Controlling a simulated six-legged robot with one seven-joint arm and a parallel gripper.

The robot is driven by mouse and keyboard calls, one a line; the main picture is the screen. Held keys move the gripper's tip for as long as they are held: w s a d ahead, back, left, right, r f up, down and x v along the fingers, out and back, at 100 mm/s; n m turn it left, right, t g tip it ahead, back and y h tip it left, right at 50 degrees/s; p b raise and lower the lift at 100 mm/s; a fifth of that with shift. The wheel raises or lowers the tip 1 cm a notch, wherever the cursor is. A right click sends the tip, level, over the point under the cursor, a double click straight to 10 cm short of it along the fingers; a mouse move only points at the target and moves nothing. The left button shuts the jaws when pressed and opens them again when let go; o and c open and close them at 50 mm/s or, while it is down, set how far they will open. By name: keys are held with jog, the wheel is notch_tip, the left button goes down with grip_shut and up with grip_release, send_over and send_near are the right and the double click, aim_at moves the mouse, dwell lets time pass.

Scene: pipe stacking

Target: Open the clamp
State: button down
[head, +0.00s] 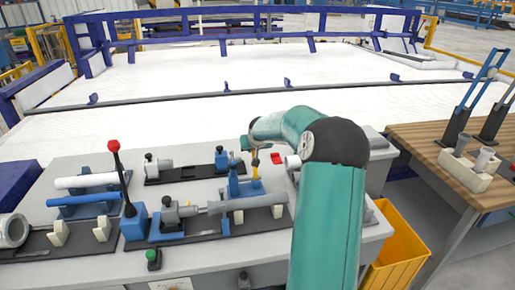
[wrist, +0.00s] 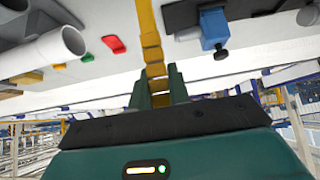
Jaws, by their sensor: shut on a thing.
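The clamp (head: 236,183) is a blue fixture on the grey bench, beside a grey pipe (head: 247,203). Its yellow handle (head: 256,171) stands roughly upright. In the wrist view the yellow handle (wrist: 147,25) runs down from the top edge to between my fingers. My gripper (wrist: 160,85) is shut on this handle, one green finger on each side. In the head view my gripper (head: 254,152) is small and partly hidden by my arm. I cannot tell from these views whether the clamp's jaw touches the pipe.
A tall lever with a red knob (head: 114,147) stands to the left. A white pipe (head: 87,181) and a blue pipe (head: 82,198) lie in holders at the far left. A red button (head: 276,158) is near my gripper. A yellow bin (head: 399,249) and a wooden table (head: 450,135) stand at the right.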

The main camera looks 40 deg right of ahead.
jog(key=shift+w+d+f+g+y, duration=0.3)
jog(key=shift+w+f+g+y, duration=0.1)
jog(key=shift+w+g, duration=0.2)
jog(key=shift+w+d+f+g+y, duration=0.25)
jog(key=shift+w+d+g+y, duration=0.15)
jog(key=shift+w+g, duration=0.2)
jog(key=shift+w+d+f+g+y, duration=0.25)
jog(key=shift+w+f+g+y, duration=0.2)
jog(key=shift+g, duration=0.25)
jog(key=shift+w, duration=0.1)
jog(key=c, duration=1.3)
grip_release()
jog(key=shift+w, duration=0.1)
jog(key=v, duration=1.4)
jog(key=shift+a, duration=0.1)
